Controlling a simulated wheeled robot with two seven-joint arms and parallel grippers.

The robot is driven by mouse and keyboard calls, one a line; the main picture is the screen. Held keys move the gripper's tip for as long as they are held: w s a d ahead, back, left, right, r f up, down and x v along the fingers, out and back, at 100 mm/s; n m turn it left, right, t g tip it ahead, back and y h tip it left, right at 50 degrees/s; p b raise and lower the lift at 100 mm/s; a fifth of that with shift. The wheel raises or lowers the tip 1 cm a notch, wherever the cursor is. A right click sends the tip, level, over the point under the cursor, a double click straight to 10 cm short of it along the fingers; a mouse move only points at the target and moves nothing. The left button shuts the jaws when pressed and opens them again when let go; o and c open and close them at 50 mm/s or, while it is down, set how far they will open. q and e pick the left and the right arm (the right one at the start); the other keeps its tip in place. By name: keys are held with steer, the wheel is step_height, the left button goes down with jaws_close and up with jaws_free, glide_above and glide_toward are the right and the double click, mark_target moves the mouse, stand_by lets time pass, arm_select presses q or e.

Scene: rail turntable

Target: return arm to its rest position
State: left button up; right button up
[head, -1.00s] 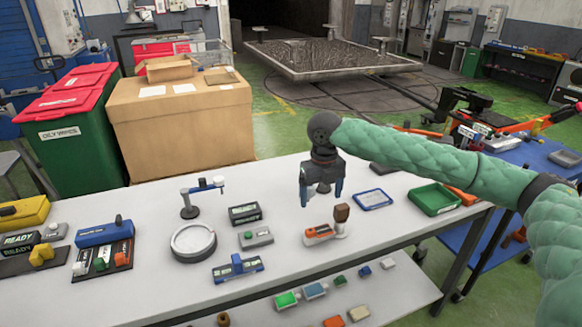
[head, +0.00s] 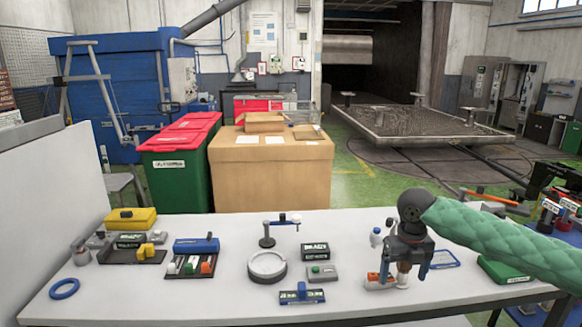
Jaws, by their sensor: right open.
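A small orange and grey device with a brown knob (head: 378,281) overlaps the gripper in the picture. The knob shows between the fingers; I cannot tell whether they touch it. No held object is visible. My left gripper is not in view.
On the white table (head: 200,300) stand a round dish (head: 267,266), a small stand (head: 267,238), a blue-topped block (head: 196,245), a yellow block (head: 130,219) and a blue ring (head: 64,288).

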steer(key=s+a+f+m+t+y, duration=0.1)
steer(key=s+a+f+m+y, duration=0.1)
steer(key=s+a+f+m, duration=0.65)
steer(key=s+a+f+m+t+y, duration=0.2)
steer(key=s+a+f+m, duration=0.35)
steer(key=a+f, duration=0.55)
steer(key=s+d+f+m+h, duration=0.1)
steer(key=s+d+f+m, duration=0.25)
steer(key=s+m, duration=0.35)
steer(key=s+d+f+m+h, duration=0.2)
steer(key=s+d+m, duration=0.3)
steer(key=s+m, duration=0.25)
steer(key=s+d+f+m+h, duration=0.1)
steer(key=s+d+f+m, duration=0.25)
steer(key=s+m, duration=0.4)
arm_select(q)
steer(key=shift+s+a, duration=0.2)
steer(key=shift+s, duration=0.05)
arm_select(e)
steer(key=s+a+f+g, duration=0.1)
steer(key=s+f, duration=0.1)
steer(key=f, duration=1.7)
steer(key=s+a+f+n, duration=0.1)
steer(key=s+a+f, duration=0.1)
steer(key=f, duration=1.6)
steer(key=shift+s+a+f+g+y, duration=0.15)
steer(key=shift+s+f+g+y, duration=0.2)
steer(key=shift+s, duration=0.3)
